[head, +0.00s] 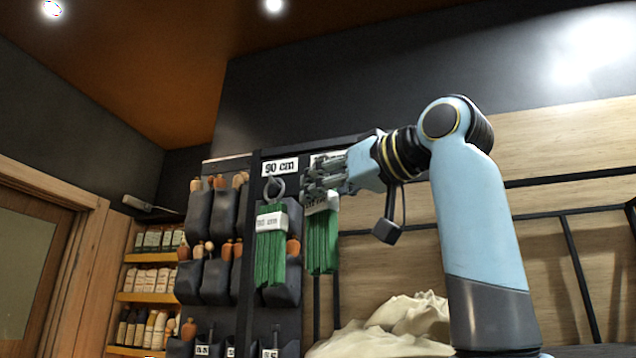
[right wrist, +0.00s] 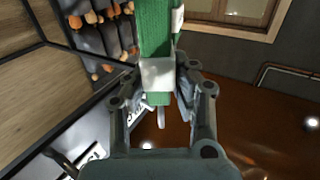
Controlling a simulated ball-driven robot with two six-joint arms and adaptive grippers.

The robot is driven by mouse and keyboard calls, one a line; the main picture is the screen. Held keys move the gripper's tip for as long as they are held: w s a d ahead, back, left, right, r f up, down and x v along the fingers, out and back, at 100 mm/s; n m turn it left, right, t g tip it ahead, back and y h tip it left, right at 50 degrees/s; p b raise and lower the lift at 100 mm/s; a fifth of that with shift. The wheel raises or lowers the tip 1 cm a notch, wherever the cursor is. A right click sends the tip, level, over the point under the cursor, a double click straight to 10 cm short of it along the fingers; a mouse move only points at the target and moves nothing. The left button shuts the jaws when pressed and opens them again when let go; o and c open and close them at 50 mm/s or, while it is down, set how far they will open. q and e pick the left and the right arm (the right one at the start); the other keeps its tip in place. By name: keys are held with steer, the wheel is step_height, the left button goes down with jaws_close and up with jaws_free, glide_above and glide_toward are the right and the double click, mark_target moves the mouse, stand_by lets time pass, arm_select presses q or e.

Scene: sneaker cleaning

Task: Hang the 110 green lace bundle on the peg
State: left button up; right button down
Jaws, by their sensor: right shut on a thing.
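My right gripper (head: 325,178) is shut on a green lace bundle (head: 321,245) at the rack, just right of another hanging bundle. In the right wrist view, the held bundle (right wrist: 155,30) has its white band (right wrist: 158,75) between the fingers. The band's print is not readable there. In the head view the bundle hangs straight down below the fingers. A thin pale rod (right wrist: 161,117) shows just beyond the bundle's end in the right wrist view; I cannot tell whether it is the peg or whether they touch. My left gripper is not in view.
A green bundle with a 90 cm band (head: 270,245) hangs from a ring under the 90 cm sign (head: 281,167). A second sign (head: 322,158) is mostly hidden by my gripper. Dark pouches with wooden-handled tools (head: 212,210) hang to the left. A pale crumpled cloth (head: 410,315) lies below right.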

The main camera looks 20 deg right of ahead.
steer(key=shift+w+d+f, duration=0.15)
steer(key=shift+w+d, duration=0.5)
steer(key=shift+w, duration=0.3)
steer(key=shift+w+d+f, duration=0.3)
steer(key=shift+w+f, duration=0.05)
steer(key=shift+w, duration=0.05)
steer(key=c, duration=1)
jaws_free()
steer(key=shift+v, duration=6)
